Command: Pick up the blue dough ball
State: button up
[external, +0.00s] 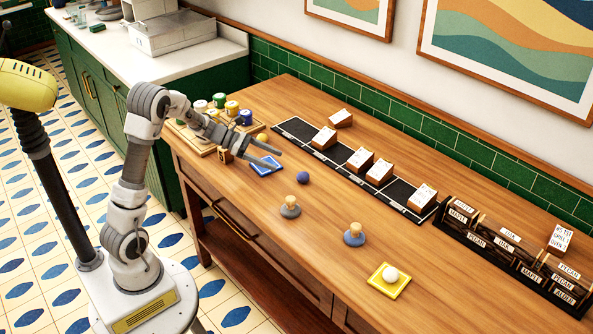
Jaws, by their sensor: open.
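The blue dough ball (303,177) sits on the wooden counter, a little right of a small blue square tray (266,169). My gripper (279,160) reaches over the counter from the left. Its two fingers are parted and empty, and they point right. Their tips appear above and to the left of the blue ball, apart from it. The height of the gripper above the counter is hard to judge.
A grey-based knobbed piece (290,208) and a blue-based one (354,235) stand toward the front. A yellow tray (377,284) holds a white ball (391,274). A black strip (332,157) with wooden card blocks lies behind. Labelled blocks (506,237) stand at right.

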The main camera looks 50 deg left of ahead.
aim_at(300, 172)
jog(key=x, duration=0.4)
jog(key=shift+w+d+f+b, duration=0.1)
jog(key=shift+d+f+b, duration=0.1)
jog(key=shift+b, duration=0.1)
jog(key=b+x, duration=0.1)
jog(key=x, duration=0.3)
jog(key=shift+d+f, duration=0.1)
jog(key=shift+f, duration=0.2)
jog(key=shift+w+d+f, duration=0.1)
jog(key=shift+w+d, duration=0.1)
jog(key=shift+d, duration=0.15)
grip_shut()
